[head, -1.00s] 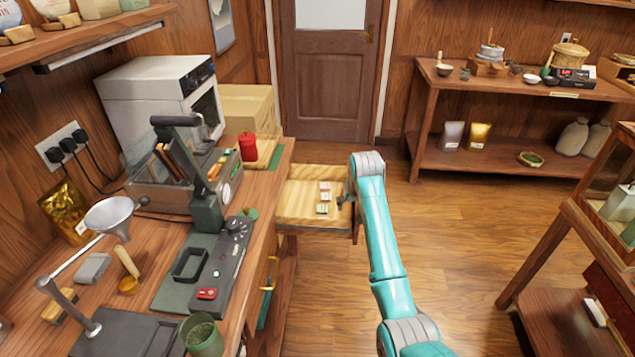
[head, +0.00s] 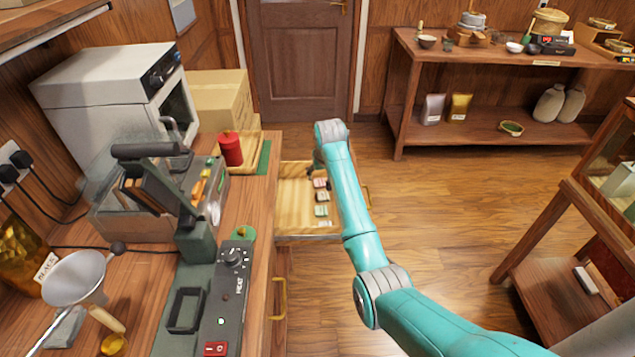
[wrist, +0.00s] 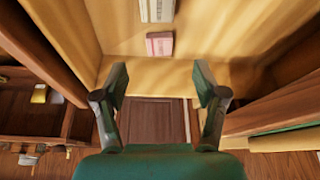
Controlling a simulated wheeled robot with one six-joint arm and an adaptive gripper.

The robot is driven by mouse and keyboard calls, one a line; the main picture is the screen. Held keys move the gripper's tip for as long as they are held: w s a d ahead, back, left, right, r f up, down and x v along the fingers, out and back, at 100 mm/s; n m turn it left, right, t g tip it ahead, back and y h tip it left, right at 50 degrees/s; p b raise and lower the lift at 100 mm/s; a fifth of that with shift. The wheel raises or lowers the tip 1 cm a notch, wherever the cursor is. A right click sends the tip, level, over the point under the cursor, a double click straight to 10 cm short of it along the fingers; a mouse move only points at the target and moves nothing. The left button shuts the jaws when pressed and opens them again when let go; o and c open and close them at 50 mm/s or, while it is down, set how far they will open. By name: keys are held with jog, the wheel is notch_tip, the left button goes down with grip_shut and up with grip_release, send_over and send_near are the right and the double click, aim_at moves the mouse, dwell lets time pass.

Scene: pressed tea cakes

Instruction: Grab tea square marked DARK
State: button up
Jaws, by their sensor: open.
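An open wooden drawer (head: 294,229) holds several small tea squares in a row along its right side. A pink-labelled square (head: 320,183) lies farthest back, and a green-labelled square (head: 321,211) lies nearer. In the wrist view the pink square (wrist: 160,45) lies on the drawer floor, with a pale square (wrist: 157,10) above it. The labels are too small to read, so I cannot tell which says DARK. My gripper (wrist: 161,84) is open and empty over the drawer's end, apart from the pink square. In the head view my arm partly hides the gripper and the drawer's right side.
The drawer walls stand close around the squares. The counter (head: 250,215) is at the left, with a red canister (head: 230,149) and a heat press (head: 230,290). A low shelf (head: 470,125) stands at the back right. The floor right of my arm is clear.

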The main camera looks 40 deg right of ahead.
aim_at(320, 185)
jog(key=shift+x, duration=3.8)
jog(key=shift+d, duration=0.15)
jog(key=c, duration=0.9)
